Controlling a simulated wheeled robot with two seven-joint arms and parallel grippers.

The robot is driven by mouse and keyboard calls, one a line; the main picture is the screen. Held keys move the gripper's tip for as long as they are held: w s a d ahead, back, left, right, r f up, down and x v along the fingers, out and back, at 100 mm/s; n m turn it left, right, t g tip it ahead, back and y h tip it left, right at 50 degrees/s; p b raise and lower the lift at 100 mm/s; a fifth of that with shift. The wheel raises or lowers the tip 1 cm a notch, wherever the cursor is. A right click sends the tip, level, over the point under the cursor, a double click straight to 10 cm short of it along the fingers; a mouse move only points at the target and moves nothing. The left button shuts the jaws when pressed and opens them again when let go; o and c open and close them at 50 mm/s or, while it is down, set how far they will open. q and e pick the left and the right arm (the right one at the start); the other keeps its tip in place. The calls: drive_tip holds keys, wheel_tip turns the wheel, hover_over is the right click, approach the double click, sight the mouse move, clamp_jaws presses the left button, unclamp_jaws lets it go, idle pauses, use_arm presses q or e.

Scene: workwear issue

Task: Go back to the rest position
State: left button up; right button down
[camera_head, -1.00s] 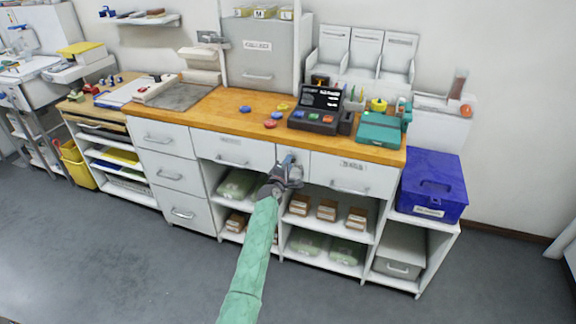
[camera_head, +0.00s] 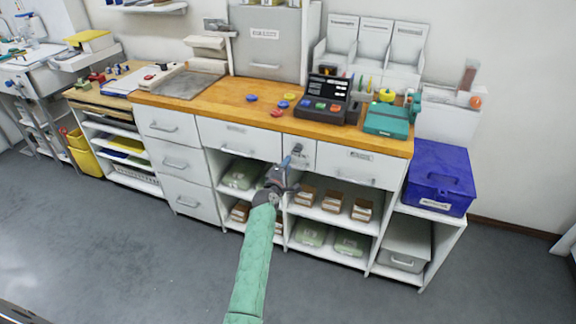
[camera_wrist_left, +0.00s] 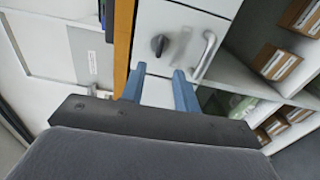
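My left gripper (camera_head: 286,163) reaches from the bottom of the head view on a green-sleeved arm. It is in front of the white workbench, near the narrow middle drawer (camera_head: 303,156). In the left wrist view, the two blue fingers of the left gripper (camera_wrist_left: 160,82) stand apart with nothing between them. Beyond the fingertips is a dark knob (camera_wrist_left: 159,45) on a white front, and a drawer handle (camera_wrist_left: 207,55) is to its right. The fingers look clear of both. My right gripper is in no view.
The wooden worktop (camera_head: 225,105) carries a dark till-like device (camera_head: 322,105) and a teal box (camera_head: 386,120). A blue box (camera_head: 437,178) stands at the right. Open shelves below hold brown boxes (camera_head: 332,202) and green packets (camera_head: 311,234). The grey floor in front is clear.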

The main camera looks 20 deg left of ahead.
use_arm(q)
drive_tip(key=s+d+m+g+h, duration=0.3)
drive_tip(key=s+d+m+g, duration=0.55)
drive_tip(key=s+m, duration=0.55)
drive_tip(key=s+d+f+m+g, duration=0.1)
drive_tip(key=s+f, duration=0.4)
drive_tip(key=s, duration=0.9)
drive_tip(key=s+d+f+m+g+y, duration=0.1)
drive_tip(key=s+f+m+g, duration=0.2)
drive_tip(key=s, duration=1.1)
drive_tip(key=s+d+f+m+g+y, duration=0.1)
drive_tip(key=s+f+g, duration=0.3)
drive_tip(key=s+f, duration=0.5)
drive_tip(key=s+d, duration=0.1)
drive_tip(key=s, duration=0.4)
drive_tip(key=shift+s+f+m, duration=0.2)
drive_tip(key=shift+s+m, duration=0.1)
drive_tip(key=shift+m, duration=0.1)
